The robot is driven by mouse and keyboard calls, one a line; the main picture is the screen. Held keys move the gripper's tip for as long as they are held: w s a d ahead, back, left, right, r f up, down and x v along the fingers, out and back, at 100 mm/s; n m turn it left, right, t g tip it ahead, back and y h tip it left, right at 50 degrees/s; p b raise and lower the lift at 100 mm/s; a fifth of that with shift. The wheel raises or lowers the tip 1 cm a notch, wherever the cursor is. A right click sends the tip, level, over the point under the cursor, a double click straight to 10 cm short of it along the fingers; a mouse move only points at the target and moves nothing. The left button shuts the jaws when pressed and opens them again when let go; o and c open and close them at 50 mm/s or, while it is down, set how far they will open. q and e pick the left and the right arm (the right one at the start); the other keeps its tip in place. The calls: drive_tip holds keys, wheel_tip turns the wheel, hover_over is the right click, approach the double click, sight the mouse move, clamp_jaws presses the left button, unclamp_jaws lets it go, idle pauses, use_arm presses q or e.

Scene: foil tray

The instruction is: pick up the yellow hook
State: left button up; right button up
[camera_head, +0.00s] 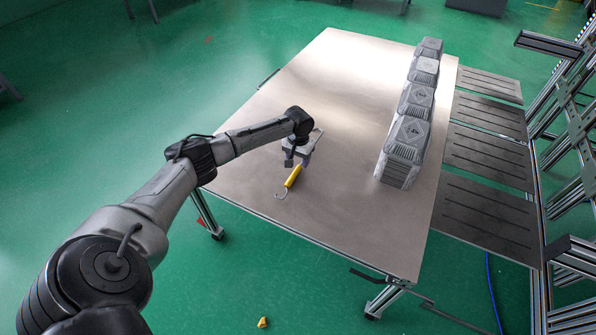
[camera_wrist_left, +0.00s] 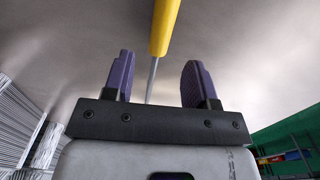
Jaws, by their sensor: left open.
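The yellow hook (camera_head: 293,176) has a yellow handle and a thin metal curved end, and it shows near the left part of the table. In the left wrist view, its yellow handle (camera_wrist_left: 164,28) is at the top, with a thin metal shaft running down between the fingers in the picture. My left gripper (camera_head: 293,162) is over the table, right by the upper end of the yellow part. Its two purple fingers (camera_wrist_left: 157,75) are apart, with no visible grip on the hook. Whether they touch it cannot be told. My right gripper is not in view.
The table (camera_head: 310,95) is largely bare around the hook. A row of grey crates (camera_head: 408,130) stands along its right side. Dark slotted panels (camera_head: 485,155) and a metal frame lie beyond the right edge. A small yellow object (camera_head: 263,322) is on the green floor.

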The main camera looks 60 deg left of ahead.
sight(298, 167)
use_arm(q)
drive_tip(key=f, duration=0.1)
drive_tip(key=f+b, duration=0.2)
drive_tip(key=shift+s+d+f, duration=0.15)
drive_tip(key=shift+d+f, duration=0.1)
drive_tip(key=shift+f, duration=0.1)
drive_tip(key=shift+c, duration=0.7)
clamp_jaws()
